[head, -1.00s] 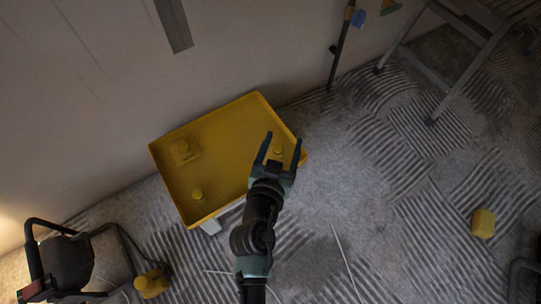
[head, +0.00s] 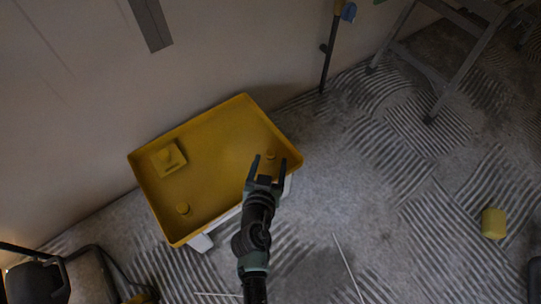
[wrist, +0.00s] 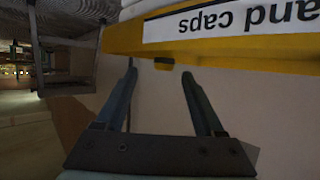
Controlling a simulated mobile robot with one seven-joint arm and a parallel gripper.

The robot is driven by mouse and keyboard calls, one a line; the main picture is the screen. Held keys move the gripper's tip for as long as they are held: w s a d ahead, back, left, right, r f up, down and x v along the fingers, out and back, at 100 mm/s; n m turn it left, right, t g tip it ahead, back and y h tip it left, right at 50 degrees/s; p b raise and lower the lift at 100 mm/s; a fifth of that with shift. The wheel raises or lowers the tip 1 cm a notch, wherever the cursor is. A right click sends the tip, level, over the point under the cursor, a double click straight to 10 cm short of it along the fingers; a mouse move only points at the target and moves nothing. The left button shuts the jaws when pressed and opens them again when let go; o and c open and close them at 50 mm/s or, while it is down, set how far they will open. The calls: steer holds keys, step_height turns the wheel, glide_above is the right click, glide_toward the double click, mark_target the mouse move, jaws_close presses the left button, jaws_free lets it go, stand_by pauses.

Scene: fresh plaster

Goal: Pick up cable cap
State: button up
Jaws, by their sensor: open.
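A yellow tray (head: 222,140) stands by the wall in the head view. In it lie a square yellow piece with a raised knob (head: 169,158), a small round yellow piece (head: 183,208) and another small yellow piece (head: 270,155) close to my fingertips in the picture. I cannot tell which is the cable cap. My gripper (head: 269,166) is open and appears over the tray's right part, with nothing seen between its fingers. In the wrist view my gripper (wrist: 160,76) points towards the tray's yellow edge (wrist: 285,57), whose label reads "and caps" upside down.
A stepladder (head: 440,70) stands at the upper right. A yellow block (head: 493,223) lies on the ridged floor at the right. A dark-framed object (head: 45,275) is at the lower left. Thin white strips (head: 347,265) lie near my arm. The floor right of the tray is mostly clear.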

mark_target(270, 157)
steer(key=x, duration=0.1)
steer(key=b+x, duration=0.2)
steer(key=shift+w+a+f, duration=0.2)
steer(key=shift+w+f, duration=0.15)
steer(key=shift+w+d+f, duration=0.1)
steer(key=shift+w, duration=0.5)
steer(key=shift+c, duration=0.2)
jaws_close()
